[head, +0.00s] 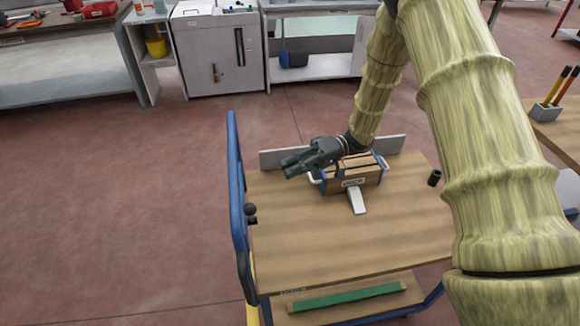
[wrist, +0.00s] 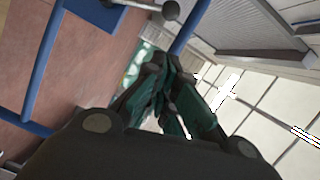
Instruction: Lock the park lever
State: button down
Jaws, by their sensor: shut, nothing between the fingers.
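My gripper (head: 291,166) is shut and empty. It points left above the back left part of the cart top, over the left end of a wooden unit (head: 350,178) with blue end plates and a small label. A pale flat tongue (head: 357,200) sticks out of the unit's front. A pale curved bar (head: 315,178) shows at its left end, partly under my gripper. In the wrist view my closed fingers (wrist: 158,65) are near the middle, and a dark ball knob on a metal rod (wrist: 170,10) shows apart from them at the top. I cannot tell which part is the park lever.
The wooden cart top (head: 340,245) is clear in front. Two dark knobs (head: 250,210) sit at its left edge by the blue rail (head: 235,170). A dark cup-like piece (head: 434,178) stands at right. A grey upright strip (head: 275,158) lines the back.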

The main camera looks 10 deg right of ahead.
aim_at(251, 214)
jog(key=s+a+f+p, duration=0.1)
jog(key=s+a+p, duration=0.3)
jog(key=a, duration=0.5)
jog(key=shift+s+f, duration=0.2)
jog(key=shift+s, duration=0.55)
jog(key=shift+s, duration=0.15)
jog(key=shift+s+n, duration=0.25)
jog(key=shift+n, duration=0.05)
